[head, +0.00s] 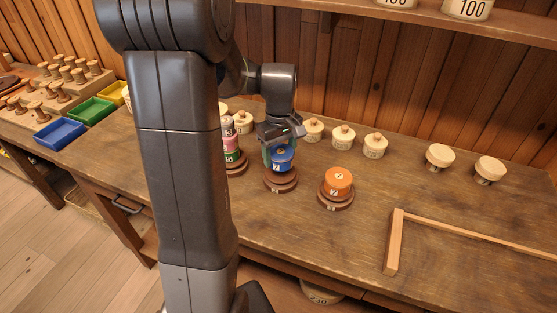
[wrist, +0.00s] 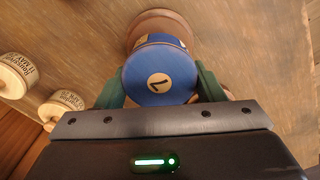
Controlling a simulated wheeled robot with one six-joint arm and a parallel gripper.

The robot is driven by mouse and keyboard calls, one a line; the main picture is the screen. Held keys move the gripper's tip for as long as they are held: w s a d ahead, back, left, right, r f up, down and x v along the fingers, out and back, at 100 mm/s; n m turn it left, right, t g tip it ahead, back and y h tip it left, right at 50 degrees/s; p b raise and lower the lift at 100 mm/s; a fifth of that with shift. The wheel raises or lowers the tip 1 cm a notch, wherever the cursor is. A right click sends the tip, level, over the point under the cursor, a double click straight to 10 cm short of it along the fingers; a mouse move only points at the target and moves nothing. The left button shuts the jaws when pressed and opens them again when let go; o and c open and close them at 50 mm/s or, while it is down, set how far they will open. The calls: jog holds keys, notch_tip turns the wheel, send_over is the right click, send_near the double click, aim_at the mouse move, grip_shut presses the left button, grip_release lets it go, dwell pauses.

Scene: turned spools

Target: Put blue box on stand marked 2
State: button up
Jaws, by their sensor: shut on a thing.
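The blue box (head: 283,161) is a short round box with a cream label. My gripper (head: 280,146) is shut on it from above, with green fingers on both sides. The blue box is right over the middle dark round stand (head: 281,184); whether it touches the stand is unclear. In the wrist view the blue lid (wrist: 160,78) shows a cream numbered disc between the fingers, with the brown stand (wrist: 158,20) beyond it. The stand's small front tag is too small to read.
An orange box (head: 338,180) sits on a stand (head: 336,200) to the right. A stack of pink and green boxes (head: 231,146) stands on another at left, partly behind my arm. Cream knobbed pots (head: 343,137) line the back. A wooden frame (head: 396,242) lies at right.

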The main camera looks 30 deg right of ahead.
aim_at(280, 150)
jog(key=shift+f, duration=1.45)
jog(key=shift+f, duration=0.2)
jog(key=o, duration=1)
jog(key=shift+r, duration=0.15)
notch_tip(280, 150, up, 12)
jog(key=shift+r, duration=0.1)
